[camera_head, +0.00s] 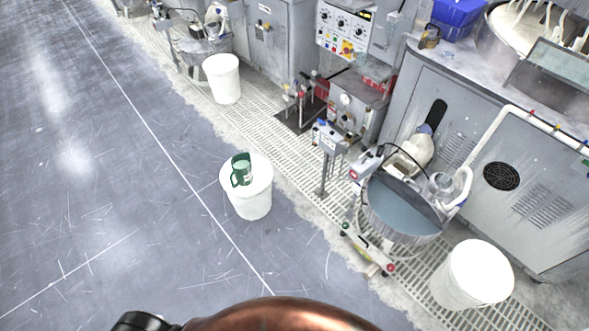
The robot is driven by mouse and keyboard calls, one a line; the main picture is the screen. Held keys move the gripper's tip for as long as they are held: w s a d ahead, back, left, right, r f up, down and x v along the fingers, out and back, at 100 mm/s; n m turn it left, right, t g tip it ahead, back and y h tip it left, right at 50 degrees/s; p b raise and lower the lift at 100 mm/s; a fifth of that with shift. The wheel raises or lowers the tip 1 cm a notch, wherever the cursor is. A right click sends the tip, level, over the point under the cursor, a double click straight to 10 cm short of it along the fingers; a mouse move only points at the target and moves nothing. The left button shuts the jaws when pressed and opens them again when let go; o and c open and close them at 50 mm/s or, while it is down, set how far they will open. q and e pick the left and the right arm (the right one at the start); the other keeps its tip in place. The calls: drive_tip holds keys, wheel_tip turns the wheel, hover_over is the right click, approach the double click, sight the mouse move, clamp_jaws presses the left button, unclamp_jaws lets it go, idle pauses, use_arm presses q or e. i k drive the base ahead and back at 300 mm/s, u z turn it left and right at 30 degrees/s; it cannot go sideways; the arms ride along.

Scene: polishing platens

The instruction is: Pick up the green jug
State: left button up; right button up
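The green jug (243,171) stands upright on the closed top of a white bucket (252,200), near the middle of the camera_head view. Its handle is on the left side. Nothing touches the jug except the bucket top under it. Neither of my grippers shows in this view. A copper-coloured rounded part and a black part at the bottom edge appear to be mine.
White buckets stand at the back (223,79) and at lower right (472,275). A metal tub of liquid (401,211) and grey machine cabinets (480,140) line the right side. Floor grating runs along them. The grey floor (110,180) on the left is clear.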

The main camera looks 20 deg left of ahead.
sight(241, 164)
drive_tip(key=z, duration=0.55)
drive_tip(key=i, duration=1.05)
drive_tip(key=u, duration=1.5)
drive_tip(key=i, duration=0.5)
